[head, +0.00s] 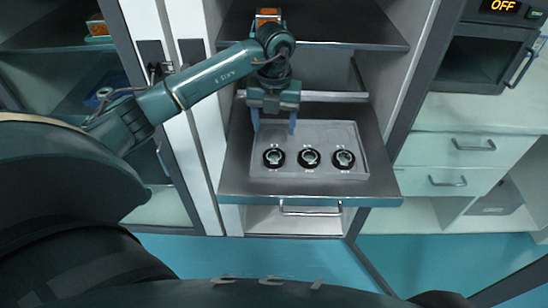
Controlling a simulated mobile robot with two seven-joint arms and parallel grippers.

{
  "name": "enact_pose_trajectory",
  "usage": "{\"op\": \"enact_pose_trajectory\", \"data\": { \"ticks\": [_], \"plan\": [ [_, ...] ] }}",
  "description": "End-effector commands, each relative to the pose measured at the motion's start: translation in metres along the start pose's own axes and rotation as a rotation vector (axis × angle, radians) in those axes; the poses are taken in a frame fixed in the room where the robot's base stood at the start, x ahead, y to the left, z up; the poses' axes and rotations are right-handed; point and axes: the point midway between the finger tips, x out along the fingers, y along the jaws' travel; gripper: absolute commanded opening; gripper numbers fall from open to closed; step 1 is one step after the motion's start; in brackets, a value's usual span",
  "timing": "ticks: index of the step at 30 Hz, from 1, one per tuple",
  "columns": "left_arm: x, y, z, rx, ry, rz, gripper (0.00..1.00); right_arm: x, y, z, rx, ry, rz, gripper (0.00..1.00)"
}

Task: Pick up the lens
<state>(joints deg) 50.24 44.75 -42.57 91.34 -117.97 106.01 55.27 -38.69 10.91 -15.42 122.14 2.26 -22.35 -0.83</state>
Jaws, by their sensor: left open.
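Several small round black-rimmed pieces lie in a row in a grey tray: a left lens (274,158), a middle lens (309,158) and a right lens (343,159). The tray (320,133) rests on a grey pull-out shelf. My left gripper (274,126) points down over the tray's left part, behind and above the left lens. Its two fingers are apart, with nothing seen between them. I cannot tell its exact height above the tray. My right gripper does not show.
The shelf (232,179) sits between cabinet walls, with an upper shelf (340,28) above and behind it. A small orange-topped box (268,14) stands up there. A drawer handle (311,210) is below. At right are white drawers (463,182) and a dark appliance reading OFF (486,60).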

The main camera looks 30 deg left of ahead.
Motion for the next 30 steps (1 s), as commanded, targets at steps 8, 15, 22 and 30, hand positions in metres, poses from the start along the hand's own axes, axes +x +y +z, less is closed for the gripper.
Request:
{"op": "enact_pose_trajectory", "data": {
  "ticks": [8,15,22,30],
  "plan": [
    [0.042,-0.001,0.0,0.002,0.002,-0.004,0.64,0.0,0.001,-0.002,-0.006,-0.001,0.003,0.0],
    [0.063,-0.001,0.001,0.002,0.005,-0.003,0.64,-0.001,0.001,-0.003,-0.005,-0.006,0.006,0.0],
    [0.094,-0.001,0.003,0.003,0.003,-0.004,0.64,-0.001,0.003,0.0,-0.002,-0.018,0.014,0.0],
    [0.098,-0.001,0.003,0.004,0.0,-0.006,0.64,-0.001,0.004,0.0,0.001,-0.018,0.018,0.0]
  ]
}}
